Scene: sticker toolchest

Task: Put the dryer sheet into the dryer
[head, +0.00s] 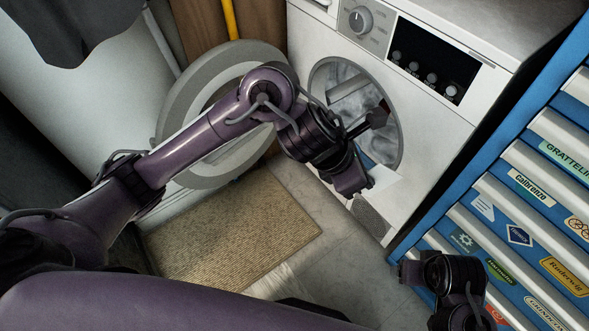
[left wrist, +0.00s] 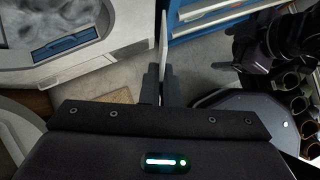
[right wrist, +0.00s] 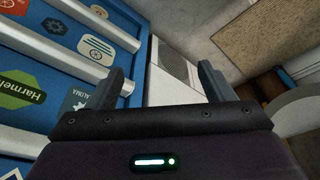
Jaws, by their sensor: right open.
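The dryer (head: 420,25) stands at the back, its round door (head: 185,130) swung wide open to the left. Grey cloth (head: 347,82) shows inside its opening. My left gripper (head: 367,183) is just in front of the opening's lower edge. In the left wrist view its fingers (left wrist: 160,84) are close together on a thin white dryer sheet (left wrist: 163,45), seen edge-on. In the head view the sheet (head: 397,188) appears as a white patch right of the gripper, outside the drum. My right gripper (head: 410,270) is low beside the toolchest; its fingers (right wrist: 162,75) are apart and empty.
A blue and white toolchest (head: 500,225) with stickers stands close on the right, near my right gripper. A beige rug (head: 235,225) lies on the grey floor below the open door. Bare floor (head: 330,245) lies between rug and toolchest.

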